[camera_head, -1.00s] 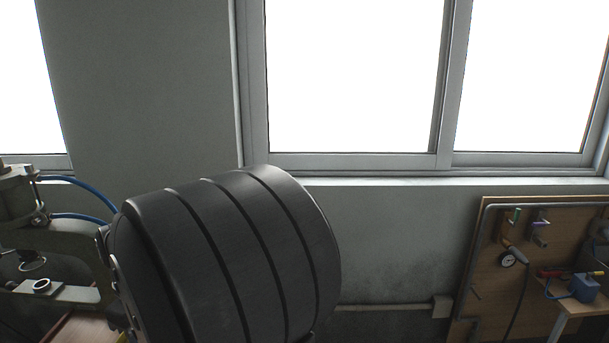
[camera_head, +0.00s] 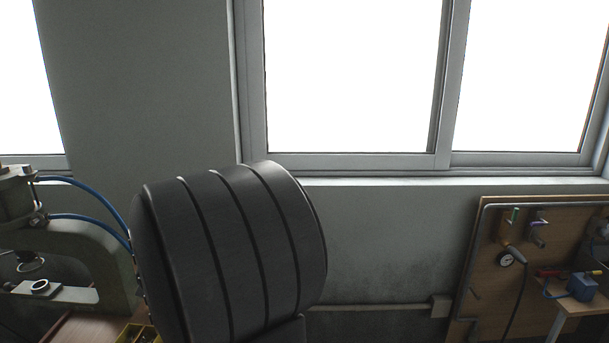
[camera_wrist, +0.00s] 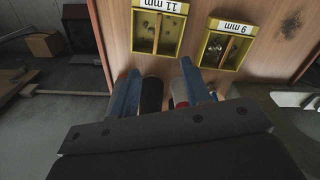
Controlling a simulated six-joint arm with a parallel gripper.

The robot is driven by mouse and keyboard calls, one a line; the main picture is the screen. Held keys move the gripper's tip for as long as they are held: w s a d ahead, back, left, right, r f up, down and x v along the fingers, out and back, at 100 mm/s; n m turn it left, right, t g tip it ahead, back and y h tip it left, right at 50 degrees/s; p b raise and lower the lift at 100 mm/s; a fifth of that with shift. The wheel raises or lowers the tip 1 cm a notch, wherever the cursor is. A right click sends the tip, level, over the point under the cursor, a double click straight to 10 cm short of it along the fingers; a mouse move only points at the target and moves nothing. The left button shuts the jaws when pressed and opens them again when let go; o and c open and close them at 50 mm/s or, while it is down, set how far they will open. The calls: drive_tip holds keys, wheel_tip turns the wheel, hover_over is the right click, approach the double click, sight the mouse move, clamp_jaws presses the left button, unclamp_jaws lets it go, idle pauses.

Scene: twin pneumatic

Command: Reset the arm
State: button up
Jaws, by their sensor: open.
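My gripper (camera_wrist: 160,82) shows in the wrist view, with two blue fingers spread apart. A dark cylinder (camera_wrist: 151,94) and a red and grey piece (camera_wrist: 180,93) show between and beside the fingers; I cannot tell whether they are near the fingers or farther off. I see nothing clamped. In the head view the gripper is not visible; the large dark ribbed link of my arm (camera_head: 235,255) stands in the lower middle and hides part of the bench.
A wooden bench (camera_wrist: 200,78) carries two yellow bins, labelled 11 mm (camera_wrist: 133,35) and 9 mm (camera_wrist: 207,50). A grey press (camera_head: 75,250) with blue hoses stands at the left. A tool board (camera_head: 483,275) leans at the right. A cardboard box (camera_wrist: 44,45) lies beyond the bench.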

drive_tip(key=w+d+r+m, duration=0.2)
drive_tip(key=w+d+m, duration=0.3)
drive_tip(key=m, duration=0.3)
drive_tip(key=shift+w+d+m, duration=0.35)
drive_tip(key=shift+d+m, duration=0.05)
drive_tip(key=shift+d, duration=0.25)
drive_tip(key=o, duration=1.3)
drive_tip(key=shift+c, duration=0.2)
drive_tip(key=s+a+r+n, duration=0.4)
drive_tip(key=s+n, duration=0.5)
drive_tip(key=n, duration=0.3)
drive_tip(key=s+a+r+n, duration=0.4)
drive_tip(key=s+a+n, duration=0.1)
drive_tip(key=s+n, duration=0.55)
wheel_tip(320, 180, down, 10)
drive_tip(key=shift+w+d+n, duration=0.25)
drive_tip(key=shift+w+n, duration=0.1)
drive_tip(key=shift+n, duration=0.1)
drive_tip(key=shift+r, duration=0.15)
